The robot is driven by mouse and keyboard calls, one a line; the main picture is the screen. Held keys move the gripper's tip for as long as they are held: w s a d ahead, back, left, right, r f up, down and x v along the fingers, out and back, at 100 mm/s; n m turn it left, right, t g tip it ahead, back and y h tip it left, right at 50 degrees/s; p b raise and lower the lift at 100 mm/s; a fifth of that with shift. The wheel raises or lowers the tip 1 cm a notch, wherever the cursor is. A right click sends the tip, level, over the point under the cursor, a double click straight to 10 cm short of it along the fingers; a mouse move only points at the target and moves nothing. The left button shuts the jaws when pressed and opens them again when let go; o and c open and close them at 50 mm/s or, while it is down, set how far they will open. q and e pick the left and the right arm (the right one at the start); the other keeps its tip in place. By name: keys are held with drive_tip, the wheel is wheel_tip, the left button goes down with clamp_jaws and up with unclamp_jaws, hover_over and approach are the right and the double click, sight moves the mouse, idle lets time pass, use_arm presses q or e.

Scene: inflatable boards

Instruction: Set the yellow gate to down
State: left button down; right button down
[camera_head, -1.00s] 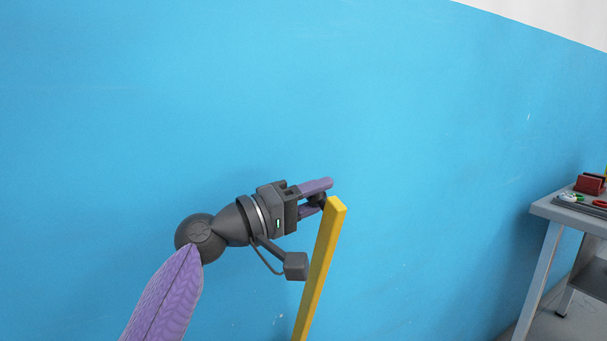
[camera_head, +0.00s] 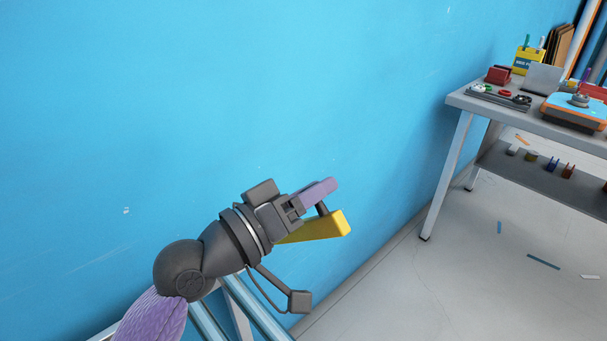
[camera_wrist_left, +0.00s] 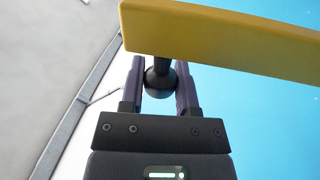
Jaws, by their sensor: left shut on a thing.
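The yellow gate (camera_head: 322,229) is a long yellow bar. In the head view it shows foreshortened, its square end toward the right and the rest running back behind my left gripper. In the left wrist view the bar (camera_wrist_left: 225,38) crosses the top of the picture. A dark round knob (camera_wrist_left: 160,82) on a short stem sticks out from the bar near its end. My left gripper (camera_head: 322,200) is shut on this knob, with a purple finger (camera_wrist_left: 134,82) on each side of it. The gate's far end is hidden by my arm. My right gripper is not in view.
A blue wall (camera_head: 200,90) stands close behind the gate. Grey-blue rails (camera_head: 250,310) show below my left arm. A grey workbench (camera_head: 455,150) with tools and boxes stands at the right. The pale floor (camera_head: 470,280) before it has a few scattered strips.

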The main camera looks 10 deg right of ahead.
use_arm(q)
drive_tip(key=shift+c, duration=1.7)
unclamp_jaws()
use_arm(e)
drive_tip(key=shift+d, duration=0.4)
use_arm(q)
drive_tip(key=b+v, duration=0.1)
drive_tip(key=v, duration=0.9)
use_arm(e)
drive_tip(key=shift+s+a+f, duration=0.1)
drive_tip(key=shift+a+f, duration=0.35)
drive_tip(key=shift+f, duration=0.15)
